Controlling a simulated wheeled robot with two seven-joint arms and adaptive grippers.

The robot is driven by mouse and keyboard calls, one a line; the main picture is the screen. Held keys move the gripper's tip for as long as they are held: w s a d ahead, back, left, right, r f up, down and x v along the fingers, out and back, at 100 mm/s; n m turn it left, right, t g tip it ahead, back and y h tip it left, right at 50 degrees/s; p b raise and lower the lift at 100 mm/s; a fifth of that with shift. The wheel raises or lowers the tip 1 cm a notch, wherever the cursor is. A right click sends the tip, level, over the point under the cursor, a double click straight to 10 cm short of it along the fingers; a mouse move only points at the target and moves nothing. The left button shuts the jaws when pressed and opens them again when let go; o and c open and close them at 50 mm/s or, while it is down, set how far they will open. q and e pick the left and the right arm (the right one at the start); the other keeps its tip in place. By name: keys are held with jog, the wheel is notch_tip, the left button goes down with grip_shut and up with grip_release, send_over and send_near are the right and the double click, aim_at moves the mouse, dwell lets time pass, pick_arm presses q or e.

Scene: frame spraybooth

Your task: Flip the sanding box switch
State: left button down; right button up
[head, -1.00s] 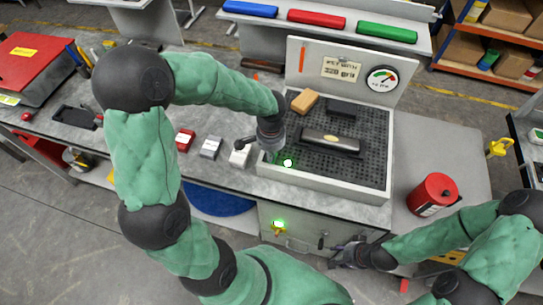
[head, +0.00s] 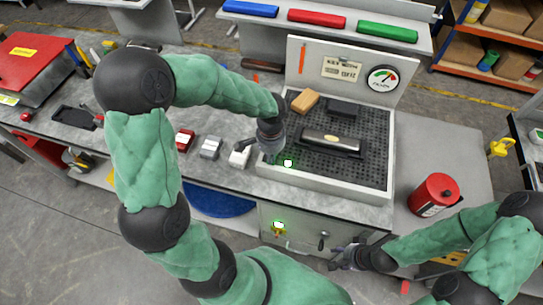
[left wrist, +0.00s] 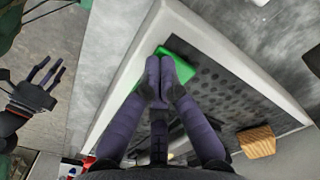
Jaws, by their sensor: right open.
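The sanding box (head: 330,187) is a pale tray with a dark perforated bed and an upright gauge panel. A small green glowing part (head: 288,162) shows at its near left corner. In the left wrist view a green block (left wrist: 178,65) lies inside the pale rim. I cannot tell whether it is the switch. A yellow fitting (head: 279,230) under a lit lamp is on the cabinet front. My left gripper (left wrist: 162,78) is shut, its fingertips together over the green block; contact is unclear. My right gripper (head: 340,260) is open and empty in front of the cabinet.
A dark sanding tool (head: 330,141) and an orange-brown block (head: 305,101) lie on the bed. A red can (head: 434,194) stands to the right. Small red, grey and white boxes sit left of the sanding box. Bare bench lies along its front.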

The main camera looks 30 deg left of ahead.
pick_arm(q)
jog(key=shift+w+r+p, duration=0.1)
jog(key=shift+r+p, duration=0.2)
jog(key=shift+r, duration=0.05)
jog(key=shift+r+p, duration=2.4)
jog(key=shift+r, duration=0.75)
jog(key=shift+f, duration=0.1)
